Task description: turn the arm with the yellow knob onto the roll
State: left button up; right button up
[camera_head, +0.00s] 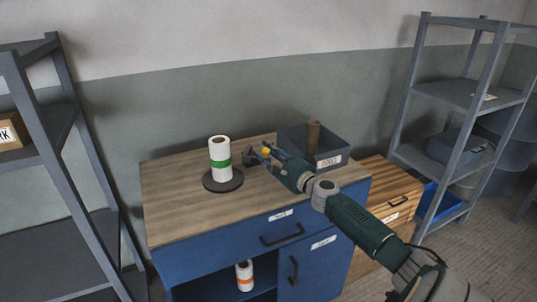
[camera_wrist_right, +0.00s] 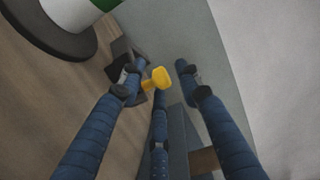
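The white roll (camera_head: 220,147) with a green band stands upright on a dark round base (camera_head: 224,184) on the cabinet top. Its lower edge also shows at the top left of the right wrist view (camera_wrist_right: 70,12). The yellow knob (camera_head: 266,152) is right of the roll, apart from it. My right gripper (camera_head: 262,154) reaches in from the right at the knob. In the wrist view the knob (camera_wrist_right: 157,78) shows between the spread fingers, with gaps at the sides. A dark block (camera_wrist_right: 125,58) is beside the knob; the arm itself is mostly hidden. My left gripper is not in view.
A grey bin (camera_head: 337,162) holding a brown tube (camera_head: 313,136) stands behind my right gripper. The front left of the wooden top (camera_head: 180,215) is clear. Shelf racks flank the cabinet.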

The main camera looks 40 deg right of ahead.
jog(key=c, duration=0.7)
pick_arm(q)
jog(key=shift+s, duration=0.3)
pick_arm(e)
grip_shut()
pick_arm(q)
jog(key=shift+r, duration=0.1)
